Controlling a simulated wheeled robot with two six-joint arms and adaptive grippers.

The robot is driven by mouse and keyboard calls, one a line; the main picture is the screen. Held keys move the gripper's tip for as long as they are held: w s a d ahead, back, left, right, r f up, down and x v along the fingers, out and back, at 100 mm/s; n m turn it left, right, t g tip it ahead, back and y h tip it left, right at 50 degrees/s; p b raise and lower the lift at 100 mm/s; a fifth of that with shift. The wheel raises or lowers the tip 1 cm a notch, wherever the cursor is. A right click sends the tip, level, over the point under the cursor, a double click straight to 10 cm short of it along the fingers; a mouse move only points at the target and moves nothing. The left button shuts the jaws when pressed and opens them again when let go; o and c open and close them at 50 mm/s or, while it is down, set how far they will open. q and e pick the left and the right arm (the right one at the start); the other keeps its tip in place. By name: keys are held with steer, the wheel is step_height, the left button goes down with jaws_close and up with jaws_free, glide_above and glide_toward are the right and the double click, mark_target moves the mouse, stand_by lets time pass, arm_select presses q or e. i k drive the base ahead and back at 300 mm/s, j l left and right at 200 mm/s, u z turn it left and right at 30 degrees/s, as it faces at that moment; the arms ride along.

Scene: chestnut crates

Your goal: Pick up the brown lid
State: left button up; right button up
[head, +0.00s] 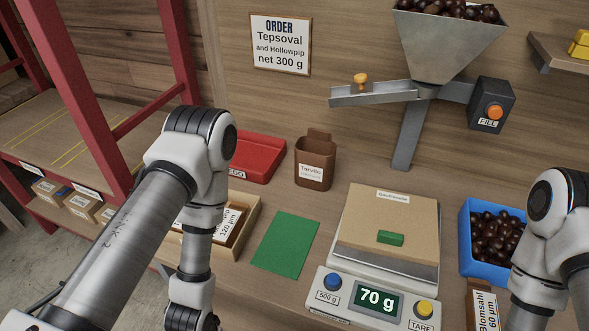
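A flat tan-brown panel (385,215) with a small green block (390,238) on it lies on the scale (370,285); it may be the brown lid, but I cannot tell for sure. A small label sits at its far edge. The scale display reads 70 g. My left arm comes in from the left and bends down in front of a wooden tray; its gripper is below the picture edge. My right arm is at the right edge, beside the blue crate; its gripper is also out of view.
A blue crate (466,245) of chestnuts stands right of the scale, a labelled brown box (484,310) before it. A green sheet (285,243), wooden tray (240,235), brown holder (313,175) and red tray (262,160) lie left. A chestnut hopper (445,48) stands behind.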

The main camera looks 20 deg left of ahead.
mark_target(395, 225)
steer(key=j+u, duration=0.3)
steer(key=u, duration=0.15)
steer(key=i+j+u, duration=0.1)
steer(key=j+u, duration=0.3)
steer(key=l+z, duration=0.1)
steer(key=z, duration=1.3)
